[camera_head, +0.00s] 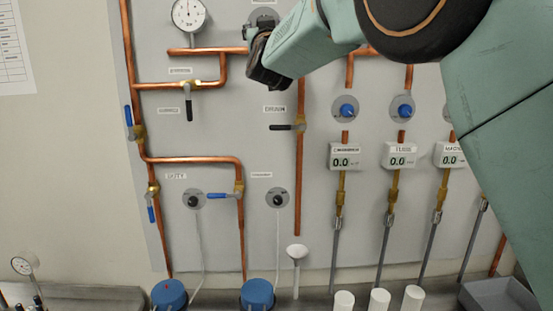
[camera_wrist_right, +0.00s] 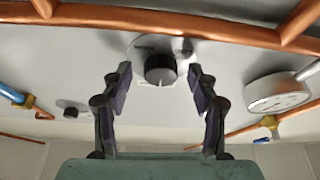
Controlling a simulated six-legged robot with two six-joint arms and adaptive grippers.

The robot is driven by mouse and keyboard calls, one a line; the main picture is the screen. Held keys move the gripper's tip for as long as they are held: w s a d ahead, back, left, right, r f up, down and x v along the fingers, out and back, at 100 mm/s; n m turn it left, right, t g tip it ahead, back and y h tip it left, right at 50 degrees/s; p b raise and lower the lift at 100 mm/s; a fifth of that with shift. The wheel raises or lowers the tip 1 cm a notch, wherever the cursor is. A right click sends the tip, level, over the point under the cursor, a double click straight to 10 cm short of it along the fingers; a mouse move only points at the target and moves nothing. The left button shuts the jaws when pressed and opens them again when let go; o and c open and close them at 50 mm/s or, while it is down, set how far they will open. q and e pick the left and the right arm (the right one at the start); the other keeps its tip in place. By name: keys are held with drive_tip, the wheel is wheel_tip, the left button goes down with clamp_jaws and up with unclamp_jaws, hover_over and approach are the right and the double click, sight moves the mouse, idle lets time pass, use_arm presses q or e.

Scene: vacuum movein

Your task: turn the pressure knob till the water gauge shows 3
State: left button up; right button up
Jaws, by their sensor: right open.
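A black round knob (camera_wrist_right: 160,68) on a pale round plate is in the right wrist view, between the two fingertips of my right gripper (camera_wrist_right: 160,73). The fingers are open, with a gap on each side of the knob. In the head view the same gripper (camera_head: 257,45) is at the top centre, partly covering the knob's round plate (camera_head: 264,14). A white dial gauge (camera_head: 188,14) is at the upper left; its needle points about straight up, but its numbers are too small to read. A gauge (camera_wrist_right: 279,95) also shows at the right in the wrist view. My left gripper is not in view.
Copper pipes (camera_head: 190,160) run across the grey panel close to the knob. A black-handled valve (camera_head: 288,127) is below the gripper. Blue knobs (camera_head: 346,110) and digital displays (camera_head: 345,156) reading 0.0 are at the right. Blue-lidded containers (camera_head: 257,293) stand below.

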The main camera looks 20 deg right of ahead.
drive_tip(key=f+b+v, duration=0.1)
drive_tip(key=b+v, duration=0.3)
drive_tip(key=v, duration=0.5)
wheel_tip(320, 180, down, 31)
drive_tip(key=d+n+g+y+b, duration=0.1)
drive_tip(key=g+y+b, duration=0.2)
drive_tip(key=g, duration=0.2)
drive_tip(key=shift+s+d+r+g, duration=0.15)
drive_tip(key=shift+s+d+g, duration=0.05)
drive_tip(key=shift+d+g, duration=0.15)
drive_tip(key=shift+w, duration=0.15)
